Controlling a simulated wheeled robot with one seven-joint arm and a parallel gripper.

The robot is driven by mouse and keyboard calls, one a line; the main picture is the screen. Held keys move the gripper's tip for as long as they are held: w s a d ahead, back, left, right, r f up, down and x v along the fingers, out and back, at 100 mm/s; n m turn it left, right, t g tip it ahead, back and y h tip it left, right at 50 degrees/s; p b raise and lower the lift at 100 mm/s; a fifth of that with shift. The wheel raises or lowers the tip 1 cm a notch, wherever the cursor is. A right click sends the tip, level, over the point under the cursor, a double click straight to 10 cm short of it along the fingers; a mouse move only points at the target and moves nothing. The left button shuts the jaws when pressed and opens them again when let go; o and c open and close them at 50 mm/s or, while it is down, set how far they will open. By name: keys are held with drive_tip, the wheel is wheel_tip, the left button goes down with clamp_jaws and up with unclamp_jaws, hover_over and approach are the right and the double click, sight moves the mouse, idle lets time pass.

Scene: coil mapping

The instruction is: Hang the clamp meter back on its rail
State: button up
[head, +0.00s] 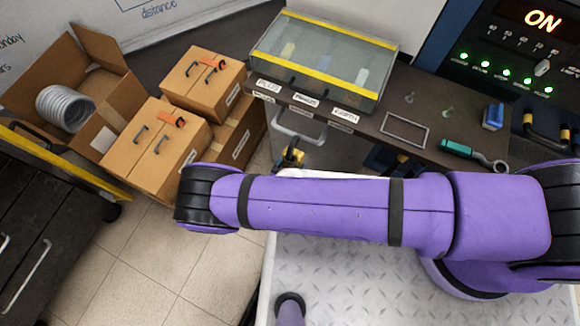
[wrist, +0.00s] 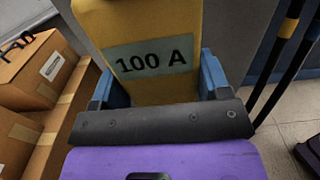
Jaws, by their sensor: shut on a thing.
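In the wrist view my gripper (wrist: 157,82) has its two blue fingers shut on the sides of a yellow body marked "100 A" (wrist: 150,58), which I take for the clamp meter. The top of the meter runs out of the frame. In the head view my purple arm spans the middle and hides my gripper. A small yellow and black thing (head: 291,157) shows just above the arm; I cannot tell whether it is part of the meter. A silver bar (head: 298,128) on the bench front is just above it; I cannot tell whether it is the rail.
The bench (head: 388,118) carries a glass-lidded case (head: 325,60), a green-handled tool (head: 472,152) and a blue block (head: 493,116). Cardboard boxes (head: 160,140) stand at left, beside an open box holding a grey coil (head: 66,107). Tiled floor (head: 150,255) is clear at lower left.

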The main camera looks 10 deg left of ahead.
drive_tip(key=w+d+f, duration=0.1)
drive_tip(key=w+f, duration=0.2)
drive_tip(key=w, duration=0.2)
drive_tip(key=shift+w+d, duration=0.15)
drive_tip(key=shift+d, duration=0.25)
idle(0.8)
drive_tip(key=o, duration=1.2)
drive_tip(key=shift+c, duration=0.2)
drive_tip(key=v, duration=1)
drive_tip(key=shift+s, duration=0.35)
drive_tip(key=shift+s+a, duration=0.1)
drive_tip(key=shift+a, duration=0.1)
